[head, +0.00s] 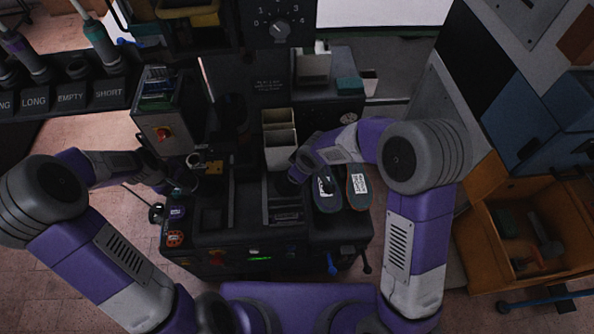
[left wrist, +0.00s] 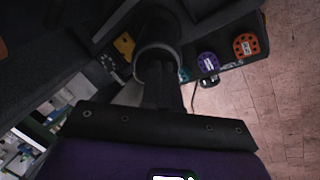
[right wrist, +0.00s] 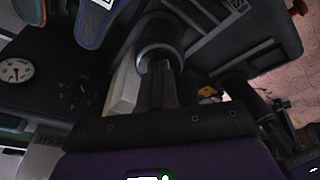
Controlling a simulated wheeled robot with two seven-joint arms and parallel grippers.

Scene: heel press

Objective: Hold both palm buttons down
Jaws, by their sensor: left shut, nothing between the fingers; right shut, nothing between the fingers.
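Two dark round collars with grey rims look like the palm button housings. One shows in the left wrist view (left wrist: 158,48), the other in the right wrist view (right wrist: 158,45). My left gripper (head: 188,187) is shut and empty at the left side of the press; its fingers (left wrist: 162,72) point into the left collar. My right gripper (head: 297,176) is shut and empty right of the press's middle; its fingers (right wrist: 160,70) point into the right collar. The fingers hide the button faces, so I cannot tell whether either is touched or pressed down.
Two dark sole-shaped pieces (head: 357,187) with white labels lie beside my right gripper. A purple disc (head: 177,212) and an orange disc (head: 175,238) sit at the press's left edge. Pale upright blocks (head: 279,137) stand mid-press. An open wooden crate (head: 482,227) is at right.

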